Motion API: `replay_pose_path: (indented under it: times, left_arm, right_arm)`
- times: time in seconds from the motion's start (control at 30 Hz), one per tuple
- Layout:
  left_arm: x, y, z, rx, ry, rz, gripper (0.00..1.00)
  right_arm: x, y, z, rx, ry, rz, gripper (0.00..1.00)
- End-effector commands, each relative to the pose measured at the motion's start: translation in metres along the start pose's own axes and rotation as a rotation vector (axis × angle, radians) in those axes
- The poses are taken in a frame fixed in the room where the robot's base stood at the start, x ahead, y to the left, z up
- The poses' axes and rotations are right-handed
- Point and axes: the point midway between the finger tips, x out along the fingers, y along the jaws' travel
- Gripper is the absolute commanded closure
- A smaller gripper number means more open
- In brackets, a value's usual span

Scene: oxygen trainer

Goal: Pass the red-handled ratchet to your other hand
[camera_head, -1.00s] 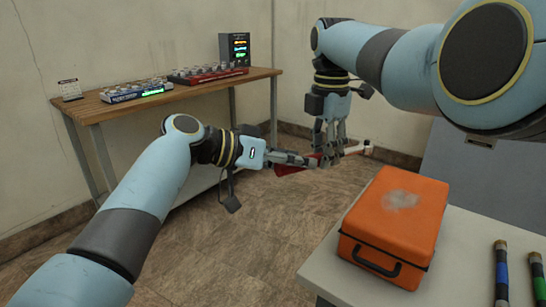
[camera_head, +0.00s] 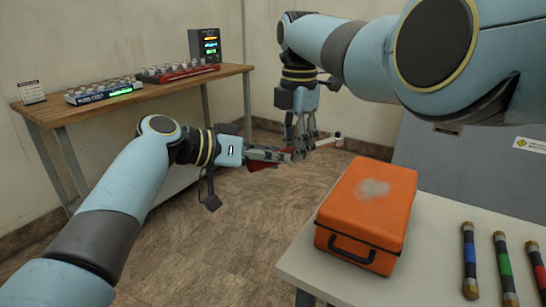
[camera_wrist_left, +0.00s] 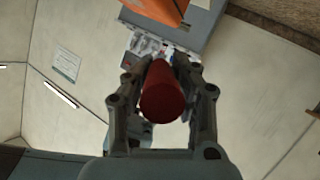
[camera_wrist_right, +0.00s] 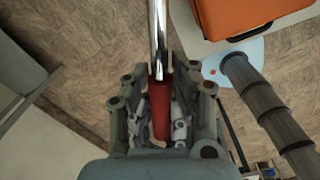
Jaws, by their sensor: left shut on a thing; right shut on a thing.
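The ratchet's red handle (camera_head: 262,165) is held in the air between my two grippers. My left gripper (camera_head: 284,156) comes in from the left, shut on the handle; its wrist view shows the round red end (camera_wrist_left: 162,100) between the fingers. My right gripper (camera_head: 302,150) reaches down from above, also shut on the ratchet; its wrist view shows the red handle (camera_wrist_right: 160,108) between the fingers and the shiny shaft (camera_wrist_right: 158,30) running out beyond them. In the head view the ratchet's pale far end (camera_head: 337,136) sticks out to the right. The fingers hide part of the handle.
An orange case (camera_head: 368,215) stands on a pale table (camera_head: 430,260) at right, with blue, green and red-banded cylinders (camera_head: 503,262) beside it. A wooden bench (camera_head: 150,98) with devices stands at back left. Open floor lies below the grippers.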

Motion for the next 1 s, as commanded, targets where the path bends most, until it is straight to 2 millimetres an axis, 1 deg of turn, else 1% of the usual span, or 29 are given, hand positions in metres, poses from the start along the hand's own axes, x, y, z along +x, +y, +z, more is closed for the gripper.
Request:
replay_pose_path:
  times: [0.03,0.07,0.23,0.5,0.57,0.63,0.77,0.9,1.0]
  left_arm:
    - [0.000,0.002,-0.001,-0.001,0.002,0.007,1.00]
    - [0.000,0.003,-0.002,0.000,0.004,0.008,1.00]
    - [0.000,0.003,-0.002,0.000,0.004,0.007,1.00]
    - [0.000,0.002,-0.002,0.001,0.004,0.005,1.00]
    - [0.000,0.002,-0.002,0.001,0.004,0.005,1.00]
    - [0.000,0.002,-0.002,0.001,0.003,0.005,1.00]
    - [0.000,0.002,-0.002,0.001,0.003,0.005,1.00]
    - [0.000,0.002,-0.002,0.001,0.003,0.004,1.00]
    - [0.000,0.002,-0.002,0.001,0.003,0.004,1.00]
  right_arm:
    - [-0.001,0.001,0.002,0.002,-0.004,0.007,1.00]
    - [-0.001,0.002,0.002,0.002,-0.004,0.007,0.72]
    - [-0.001,0.001,0.001,0.002,-0.004,0.006,0.49]
    - [-0.001,0.001,0.001,0.001,-0.003,0.004,0.48]
    - [-0.004,0.001,0.001,0.001,-0.003,0.005,0.48]
    - [-0.011,0.001,0.001,0.001,-0.003,0.006,0.48]
    - [-0.035,0.002,0.001,0.001,-0.004,0.008,0.48]
    - [-0.067,0.002,0.001,0.000,-0.004,0.008,0.48]
    - [-0.088,0.002,0.001,0.001,-0.004,0.007,0.48]
